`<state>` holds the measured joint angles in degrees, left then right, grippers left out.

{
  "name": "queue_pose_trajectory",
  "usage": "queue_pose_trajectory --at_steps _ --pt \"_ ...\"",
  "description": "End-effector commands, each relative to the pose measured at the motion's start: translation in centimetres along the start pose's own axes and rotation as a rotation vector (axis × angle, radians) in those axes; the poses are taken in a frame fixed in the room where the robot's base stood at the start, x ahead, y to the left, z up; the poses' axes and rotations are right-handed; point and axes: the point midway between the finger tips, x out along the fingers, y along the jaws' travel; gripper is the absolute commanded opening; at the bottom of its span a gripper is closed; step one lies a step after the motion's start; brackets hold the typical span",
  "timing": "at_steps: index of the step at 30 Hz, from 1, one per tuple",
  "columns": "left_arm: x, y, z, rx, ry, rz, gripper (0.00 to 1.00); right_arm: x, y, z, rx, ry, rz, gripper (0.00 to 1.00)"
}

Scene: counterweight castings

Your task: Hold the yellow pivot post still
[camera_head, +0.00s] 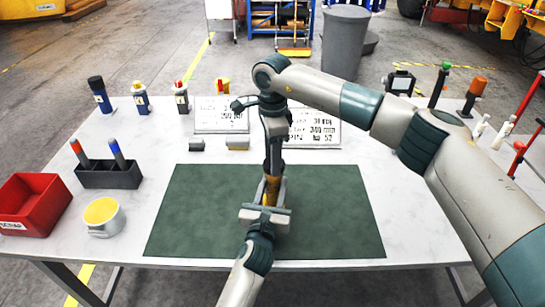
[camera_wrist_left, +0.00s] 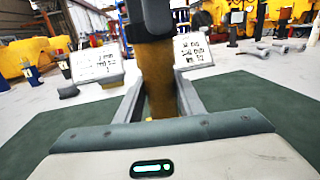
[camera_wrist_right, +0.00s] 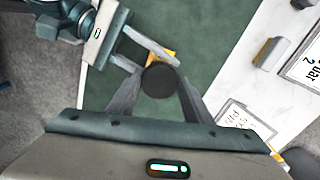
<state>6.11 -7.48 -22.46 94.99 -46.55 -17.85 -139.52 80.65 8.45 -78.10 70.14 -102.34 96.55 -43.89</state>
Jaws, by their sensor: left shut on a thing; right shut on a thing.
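The yellow pivot post (camera_head: 273,191) stands on the green mat (camera_head: 330,225) in the head view. It fills the middle of the left wrist view (camera_wrist_left: 158,88), brownish yellow with a dark upper part (camera_wrist_left: 148,33). My left gripper (camera_head: 269,203) is shut on the post from the near side, its fingers on either side of it. My right gripper (camera_head: 273,165) comes down from above and is shut on a dark round piece (camera_wrist_right: 160,81) at the post's top. Whether that piece is separate from the post I cannot tell. The post's foot is hidden by my left gripper.
Two printed plates (camera_head: 221,115) (camera_head: 314,128) and small grey blocks (camera_head: 237,143) lie behind the mat. A red bin (camera_head: 36,203), a yellow-topped tin (camera_head: 103,215) and a dark pen holder (camera_head: 108,175) stand at left. Several bottles line the back. The mat's sides are clear.

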Motion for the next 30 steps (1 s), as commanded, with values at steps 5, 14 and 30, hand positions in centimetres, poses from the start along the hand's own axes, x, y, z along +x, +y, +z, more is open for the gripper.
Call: queue_pose_trajectory --at_steps 5,14,30 --pt "-0.1 0.0 -0.2 0.0 0.003 0.0 0.0 0.1 0.0 0.0 0.0 0.0 0.0 0.25" --pt "-0.1 0.0 -0.2 0.0 0.003 0.0 0.0 0.6 0.0 0.0 0.0 0.001 0.001 0.25" --pt "-0.1 0.0 -0.2 0.0 0.003 0.0 0.0 1.1 0.0 0.0 0.044 0.0 0.0 0.25"
